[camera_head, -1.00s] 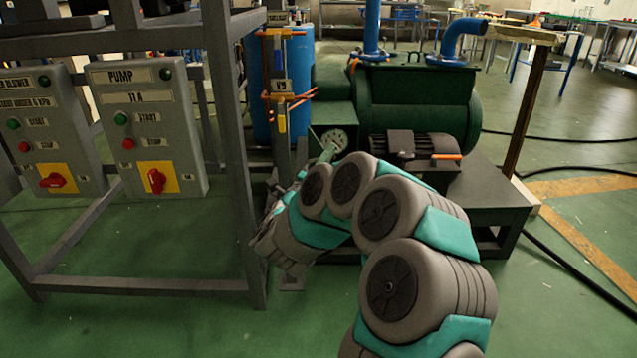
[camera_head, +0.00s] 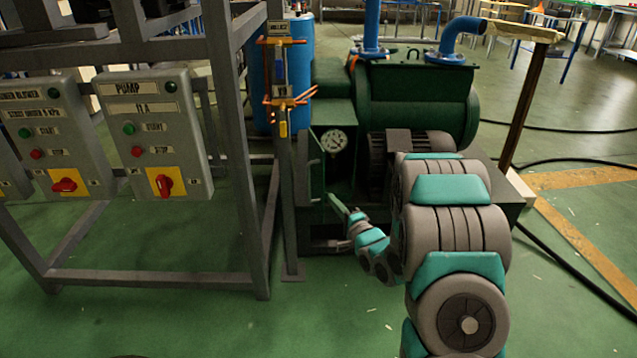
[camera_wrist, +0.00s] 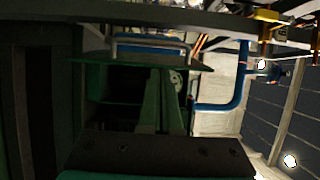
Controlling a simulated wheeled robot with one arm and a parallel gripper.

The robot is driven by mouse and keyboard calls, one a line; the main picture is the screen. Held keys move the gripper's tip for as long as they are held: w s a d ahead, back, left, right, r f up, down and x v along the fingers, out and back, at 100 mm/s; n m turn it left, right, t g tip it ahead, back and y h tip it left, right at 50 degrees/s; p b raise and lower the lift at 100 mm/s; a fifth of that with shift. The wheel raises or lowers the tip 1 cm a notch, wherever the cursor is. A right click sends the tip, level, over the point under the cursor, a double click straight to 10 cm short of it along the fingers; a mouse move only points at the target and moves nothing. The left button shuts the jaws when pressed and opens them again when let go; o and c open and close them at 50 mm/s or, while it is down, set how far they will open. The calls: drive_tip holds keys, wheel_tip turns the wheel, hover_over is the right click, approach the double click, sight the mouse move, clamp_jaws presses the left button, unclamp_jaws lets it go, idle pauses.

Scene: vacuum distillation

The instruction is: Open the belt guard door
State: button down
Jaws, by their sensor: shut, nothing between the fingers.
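The belt guard is the green housing (camera_head: 334,95) on the left of the green pump. My gripper (camera_head: 333,200) is low in front of the housing, just right of the panel's lower part. Whether they touch is unclear. In the wrist view my gripper's green fingers (camera_wrist: 163,78) are together and empty, pointing at a dark green recess.
A grey frame (camera_head: 235,150) with switch boxes (camera_head: 152,130) stands close on the left. A post with orange-handled valves (camera_head: 282,100) is beside the housing. The motor (camera_head: 385,150) is on the right. Green floor is open in front.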

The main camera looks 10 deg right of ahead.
approach(318, 186)
drive_tip(key=w+a+r, duration=0.1)
drive_tip(key=w+r, duration=0.1)
drive_tip(key=w+a+r, duration=0.2)
drive_tip(key=shift+w+a+r+p, duration=0.1)
drive_tip(key=shift+a+p, duration=0.2)
drive_tip(key=shift+p, duration=0.1)
drive_tip(key=w+a+m+h+b, duration=0.1)
drive_tip(key=a+m+h+b, duration=0.1)
drive_tip(key=a, duration=0.4)
drive_tip(key=shift+w+m+h+b, duration=0.2)
drive_tip(key=shift+m+h+b, duration=0.2)
drive_tip(key=shift+h+b, duration=0.65)
